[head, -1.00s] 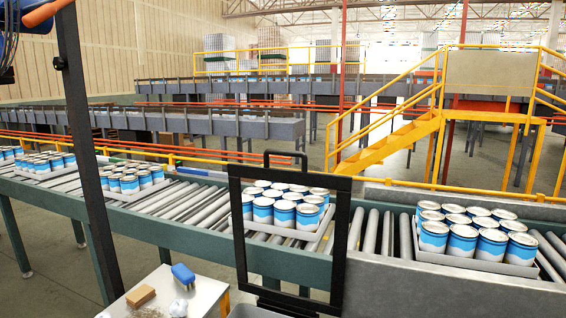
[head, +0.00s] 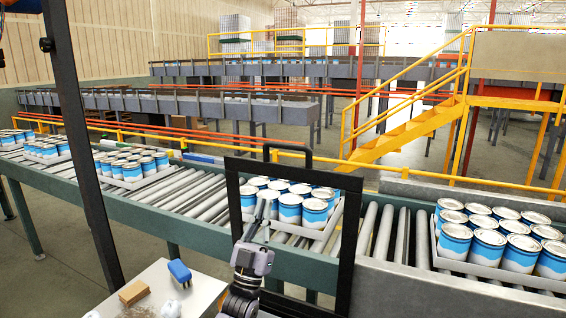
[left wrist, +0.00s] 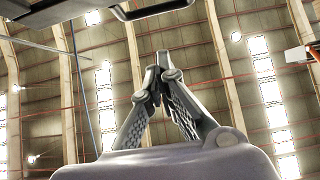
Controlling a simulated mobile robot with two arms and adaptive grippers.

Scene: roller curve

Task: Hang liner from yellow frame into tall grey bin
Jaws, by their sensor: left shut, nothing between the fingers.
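My left gripper (head: 264,206) stands upright at the lower middle of the head view, in front of the opening of a black frame with a handle. In the left wrist view its two fingers (left wrist: 157,72) point up and meet at the tips, with nothing between them. I cannot make out the liner, the yellow frame or the tall grey bin in either view now. My right gripper is not in view.
The black frame (head: 346,250) stands before a roller conveyor (head: 195,195) carrying trays of blue-white cans (head: 490,232). A black post (head: 80,150) rises at left. A small table (head: 205,290) at bottom left holds a blue brush (head: 179,271) and a tan block (head: 134,291).

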